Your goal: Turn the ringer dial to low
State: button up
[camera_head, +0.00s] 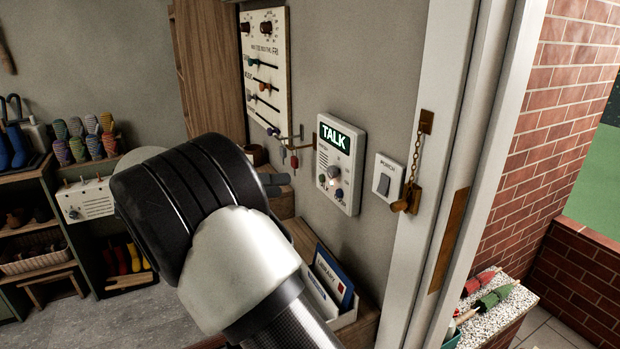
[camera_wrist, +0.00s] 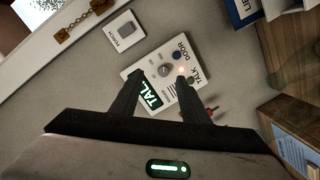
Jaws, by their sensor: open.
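The intercom panel (camera_head: 340,165) is a white box on the grey wall with a lit green TALK sign (camera_head: 340,140). In the wrist view the panel (camera_wrist: 187,96) appears turned, with the dial (camera_wrist: 166,71) beyond my fingertips and a small light glowing near the DOOR label. My gripper (camera_wrist: 161,76) is open and empty, its two dark fingers spread in front of the panel. In the head view my arm hides most of the gripper. The dial's setting marks are too small to read.
A porch switch (camera_head: 387,176) is right of the panel, beside a door chain (camera_head: 413,165) on the white frame. A board with sliders and knobs (camera_head: 265,70) hangs to the left, with keys on hooks below. A letter rack (camera_head: 332,280) stands on the bench beneath.

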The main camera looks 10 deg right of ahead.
jog(key=w+a+f+t+h, duration=0.1)
jog(key=a, duration=0.3)
send_near(329, 171)
jog(key=shift+m, duration=0.3)
jog(key=x, duration=0.8)
jog(key=shift+w+d+f+b, duration=0.15)
jog(key=shift+d+b, duration=0.15)
jog(key=shift+d, duration=0.05)
jog(key=shift+c, duration=0.3)
grip_shut()
